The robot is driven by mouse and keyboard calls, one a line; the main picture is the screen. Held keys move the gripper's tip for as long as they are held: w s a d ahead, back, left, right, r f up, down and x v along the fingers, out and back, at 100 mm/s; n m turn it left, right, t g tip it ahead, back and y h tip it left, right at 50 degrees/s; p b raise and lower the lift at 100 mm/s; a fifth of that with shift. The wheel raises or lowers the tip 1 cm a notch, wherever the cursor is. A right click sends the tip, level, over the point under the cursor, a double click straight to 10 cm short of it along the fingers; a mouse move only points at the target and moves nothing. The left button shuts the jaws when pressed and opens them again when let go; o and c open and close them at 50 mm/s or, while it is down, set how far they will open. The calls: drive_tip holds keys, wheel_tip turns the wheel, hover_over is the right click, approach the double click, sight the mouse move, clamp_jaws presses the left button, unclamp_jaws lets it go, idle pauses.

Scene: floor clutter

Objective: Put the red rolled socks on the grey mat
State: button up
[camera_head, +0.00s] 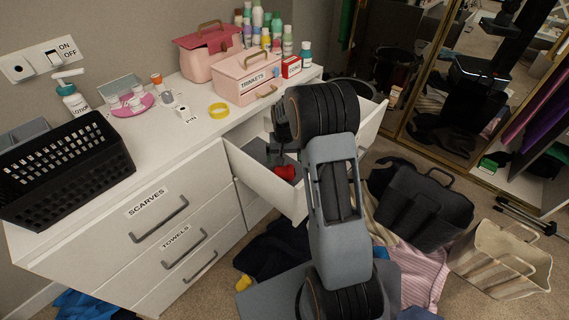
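The red rolled socks (285,172) show as a small red patch inside the open white drawer (268,187), partly hidden by my arm and gripper. My gripper (280,164) points down into the drawer, right at the socks. Its fingers are dark and small, and I cannot tell whether they are apart or closed on the socks. A dark grey patch shows on the drawer's floor, left of my gripper. I cannot make out a grey mat for certain.
The white dresser (120,255) carries a black basket (66,168), a pink trinkets box (247,78), bottles and a yellow ring (219,110). Clothes, a black bag (422,207) and a striped beige bag (503,262) clutter the floor. A mirrored wardrobe stands at right.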

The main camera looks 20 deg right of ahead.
drive_tip(key=shift+r, duration=0.55)
drive_tip(key=s+a+r+n+t, duration=0.1)
drive_tip(key=s+a+r, duration=0.3)
drive_tip(key=s+r, duration=0.3)
drive_tip(key=s+a+r+n+t, duration=0.1)
drive_tip(key=s+a+r+n, duration=0.15)
drive_tip(key=s+r, duration=0.45)
drive_tip(key=s+a+r+t, duration=0.1)
drive_tip(key=s+a, duration=0.1)
drive_tip(key=s, duration=0.6)
drive_tip(key=shift+s+a, duration=0.2)
drive_tip(key=shift+a, duration=0.15)
drive_tip(key=shift+r+n, duration=0.2)
drive_tip(key=shift+n, duration=0.05)
